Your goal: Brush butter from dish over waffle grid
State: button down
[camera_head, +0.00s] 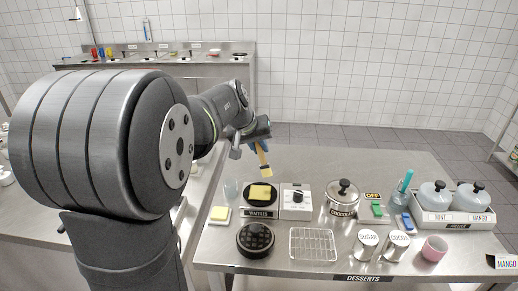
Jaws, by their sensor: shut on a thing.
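My gripper (257,146) is above the back left of the steel table. It is shut on a brush (264,163), whose pale yellow lower end points down. The brush hangs apart from the things below it. A round dark waffle grid (255,239) sits at the table's front left. A small pale dish (220,215) with a yellow top, seemingly butter, stands left of it. Behind the grid, a unit labelled WAFFLES (261,213) carries a black plate with a yellow piece on it; I cannot tell what that piece is.
A wire rack (313,244) lies right of the grid. A white dial box (295,203), a lidded chocolate pot (342,196), sugar (366,245) and cocoa (397,245) tins, and a pink cup (434,249) stand further right. A clear glass (231,191) is near the left edge. The table's back is clear.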

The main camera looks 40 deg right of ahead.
jog(key=f, duration=0.5)
jog(key=w+d+f, duration=0.1)
jog(key=f, duration=0.2)
jog(key=shift+f, duration=0.1)
jog(key=shift+w+d, duration=0.95)
jog(key=shift+w, duration=0.05)
jog(key=s+a, duration=0.3)
jog(key=shift+r, duration=4.05)
jog(key=w+a+n+t, duration=0.1)
jog(key=w+a+n, duration=0.1)
jog(key=w+a, duration=0.8)
jog(key=w+a+n+t+y, duration=0.1)
jog(key=w+a, duration=0.3)
jog(key=a, duration=1.3)
jog(key=w+a+n+t+y, duration=0.1)
jog(key=w+a+n, duration=0.3)
jog(key=a, duration=1.4)
jog(key=shift+f+n+t, duration=0.3)
jog(key=shift+f, duration=0.05)
